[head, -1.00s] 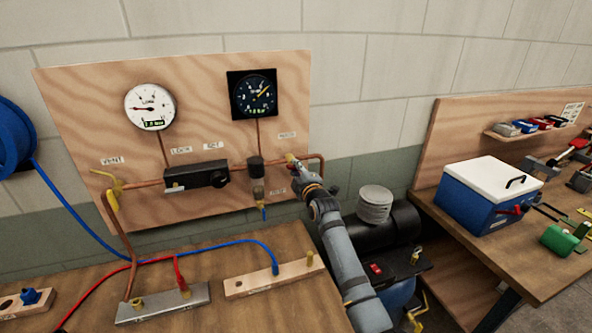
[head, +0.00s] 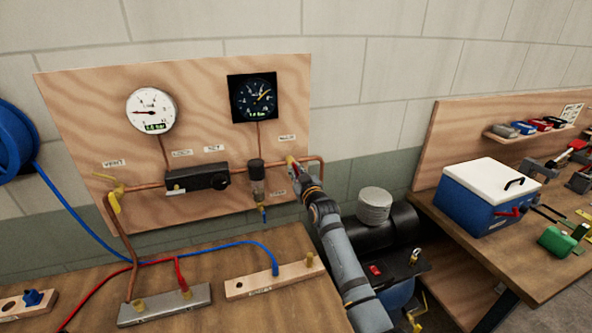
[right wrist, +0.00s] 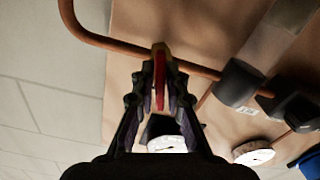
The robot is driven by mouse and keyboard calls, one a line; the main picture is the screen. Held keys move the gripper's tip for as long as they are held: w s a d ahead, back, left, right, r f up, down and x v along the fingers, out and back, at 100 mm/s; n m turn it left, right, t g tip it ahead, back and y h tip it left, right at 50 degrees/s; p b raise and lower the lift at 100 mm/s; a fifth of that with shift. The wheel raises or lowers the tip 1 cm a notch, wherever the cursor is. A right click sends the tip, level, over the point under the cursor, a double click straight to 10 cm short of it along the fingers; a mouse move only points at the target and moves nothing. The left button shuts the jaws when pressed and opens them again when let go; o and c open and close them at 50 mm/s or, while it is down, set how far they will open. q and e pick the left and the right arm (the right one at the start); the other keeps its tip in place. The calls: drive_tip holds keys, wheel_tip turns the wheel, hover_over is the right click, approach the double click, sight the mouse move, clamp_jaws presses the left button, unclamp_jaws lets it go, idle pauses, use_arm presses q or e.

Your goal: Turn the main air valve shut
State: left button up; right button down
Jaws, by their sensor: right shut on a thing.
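The main air valve sits on the copper pipe at the right of the plywood panel (head: 100,85), under a small label. Its red lever (right wrist: 160,82) and a yellowish body (right wrist: 160,50) show in the right wrist view. My right gripper (head: 294,165) reaches up to it from below; in the right wrist view the fingers (right wrist: 160,85) are shut on the red lever, one on each side. The gripper hides most of the valve in the head view. My left gripper is not in view.
A white gauge (head: 152,112) and black gauge (head: 252,97) hang on the panel. A black regulator (head: 197,178), filter (head: 257,178) and yellow vent valve (head: 114,201) sit along the pipe. The compressor (head: 390,230) stands beside my right arm.

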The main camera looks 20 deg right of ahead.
drive_tip(key=shift+m+p, duration=0.4)
drive_tip(key=shift+m, duration=1.2)
drive_tip(key=shift+f, duration=0.1)
drive_tip(key=c, duration=1.4)
unclamp_jaws()
drive_tip(key=shift+c, duration=0.2)
drive_tip(key=shift+s, duration=0.1)
drive_tip(key=s, duration=1.1)
drive_tip(key=shift+s+d, duration=0.2)
drive_tip(key=shift+s, duration=0.2)
